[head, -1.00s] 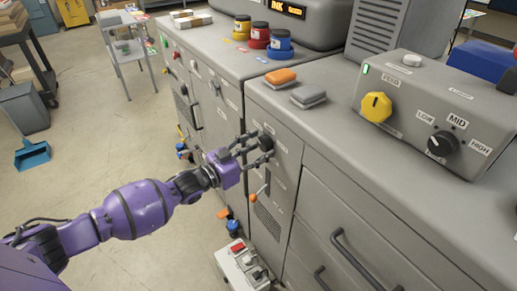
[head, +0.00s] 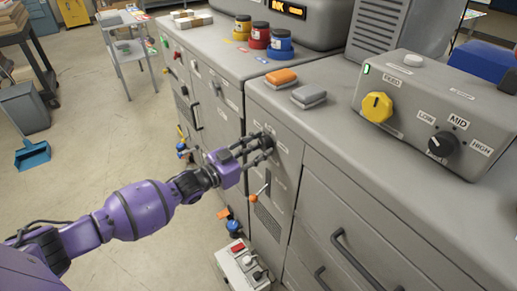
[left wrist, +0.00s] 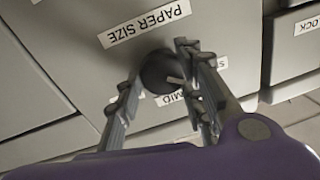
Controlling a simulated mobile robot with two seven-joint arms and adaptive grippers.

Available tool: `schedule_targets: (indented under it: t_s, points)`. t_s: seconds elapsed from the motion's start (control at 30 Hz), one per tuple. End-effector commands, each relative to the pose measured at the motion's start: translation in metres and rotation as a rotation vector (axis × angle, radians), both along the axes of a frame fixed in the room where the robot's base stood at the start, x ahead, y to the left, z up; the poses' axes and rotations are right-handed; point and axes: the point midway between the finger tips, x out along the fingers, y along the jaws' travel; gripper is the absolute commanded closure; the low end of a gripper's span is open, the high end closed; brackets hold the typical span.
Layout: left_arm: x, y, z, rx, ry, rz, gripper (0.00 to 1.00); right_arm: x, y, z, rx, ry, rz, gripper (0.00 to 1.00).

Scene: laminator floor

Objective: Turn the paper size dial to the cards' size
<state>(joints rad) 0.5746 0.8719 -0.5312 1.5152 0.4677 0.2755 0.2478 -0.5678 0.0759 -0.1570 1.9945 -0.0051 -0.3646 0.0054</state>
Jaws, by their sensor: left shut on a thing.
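The paper size dial (left wrist: 160,72) is a dark round knob on the grey cabinet front, under a "PAPER SIZE" label (left wrist: 146,24) in the left wrist view. A label reading "MID" (left wrist: 168,97) shows just below it, and another label is partly covered. My left gripper (left wrist: 163,88) has its fingers on both sides of the dial and is shut on it. In the head view the left gripper (head: 262,144) reaches the cabinet front from the left, and its fingers partly cover the dial. My right gripper is not in view. No cards can be made out for sure.
A control box with a yellow knob (head: 377,107) and a black LOW-MID-HIGH knob (head: 443,144) stands on the counter. An orange-tipped lever (head: 254,198) sits below the gripper. Open floor lies left.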

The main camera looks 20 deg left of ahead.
Motion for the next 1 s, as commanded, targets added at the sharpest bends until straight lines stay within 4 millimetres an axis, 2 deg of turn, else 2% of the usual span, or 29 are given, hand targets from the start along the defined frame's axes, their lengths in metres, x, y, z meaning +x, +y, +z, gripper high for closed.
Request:
schedule_targets:
  t_s: [0.5, 1.0]
  points:
    - [-0.001, -0.001, -0.009, 0.347, -0.266, -0.004, 0.91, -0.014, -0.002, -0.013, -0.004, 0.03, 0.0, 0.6]
    - [0.0, 0.001, -0.012, 0.66, -0.506, -0.005, 0.91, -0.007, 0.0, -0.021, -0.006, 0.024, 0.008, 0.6]
